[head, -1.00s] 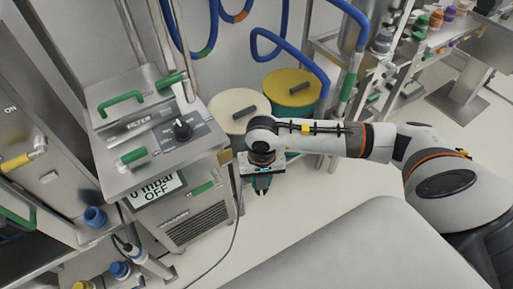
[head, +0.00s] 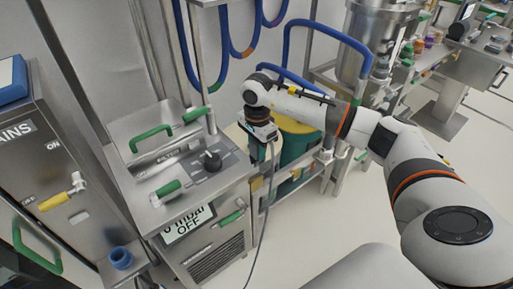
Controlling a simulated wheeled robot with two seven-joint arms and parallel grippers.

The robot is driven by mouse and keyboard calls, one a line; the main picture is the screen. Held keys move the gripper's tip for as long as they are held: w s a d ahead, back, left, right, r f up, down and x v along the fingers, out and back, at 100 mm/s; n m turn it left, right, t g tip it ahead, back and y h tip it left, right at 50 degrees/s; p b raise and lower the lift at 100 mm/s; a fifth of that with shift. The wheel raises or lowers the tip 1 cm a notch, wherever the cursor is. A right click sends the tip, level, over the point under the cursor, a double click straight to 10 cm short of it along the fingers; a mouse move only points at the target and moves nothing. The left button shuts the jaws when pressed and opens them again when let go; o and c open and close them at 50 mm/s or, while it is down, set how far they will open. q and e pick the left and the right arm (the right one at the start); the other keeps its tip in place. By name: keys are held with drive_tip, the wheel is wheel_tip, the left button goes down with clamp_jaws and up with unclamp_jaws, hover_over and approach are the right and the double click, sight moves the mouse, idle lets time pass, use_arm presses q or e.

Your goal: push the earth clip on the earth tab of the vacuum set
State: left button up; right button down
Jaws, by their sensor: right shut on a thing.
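The vacuum set (head: 185,165) is a steel cabinet with green handles, a black knob and a display reading "OFF". A small yellowish tab (head: 257,183), perhaps the earth tab, shows at its upper right side. My right gripper (head: 261,154) points down just beyond that side, close to the tab. It is shut on the earth clip, which is too small and covered to make out. A thin grey cable (head: 263,215) hangs from the gripper to the floor. I cannot tell whether the clip touches the tab. My left gripper is not in view.
A drum with a yellow lid (head: 296,126) and teal body stands right behind my right gripper. Blue hoses (head: 330,30) hang above it. A steel cabinet (head: 65,150) with a yellow-handled valve stands at left. The floor (head: 300,230) in front is clear.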

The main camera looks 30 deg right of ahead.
sight(257, 179)
drive_tip(key=f+b, duration=0.1)
drive_tip(key=f, duration=0.2)
drive_tip(key=shift+a+f+b, duration=0.2)
drive_tip(key=shift+f+b, duration=0.15)
drive_tip(key=shift+b, duration=0.05)
drive_tip(key=shift+w+r, duration=0.1)
drive_tip(key=shift+r, duration=0.05)
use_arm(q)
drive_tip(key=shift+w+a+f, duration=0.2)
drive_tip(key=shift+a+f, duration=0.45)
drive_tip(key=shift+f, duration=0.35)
use_arm(e)
drive_tip(key=shift+d+r, duration=0.1)
drive_tip(key=shift+r, duration=0.05)
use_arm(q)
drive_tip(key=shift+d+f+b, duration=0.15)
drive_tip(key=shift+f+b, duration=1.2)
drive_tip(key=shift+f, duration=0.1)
use_arm(e)
drive_tip(key=shift+f, duration=1.5)
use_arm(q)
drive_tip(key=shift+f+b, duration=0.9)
use_arm(e)
drive_tip(key=shift+f, duration=1.1)
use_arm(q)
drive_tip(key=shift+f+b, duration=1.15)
use_arm(e)
drive_tip(key=shift+f, duration=1.15)
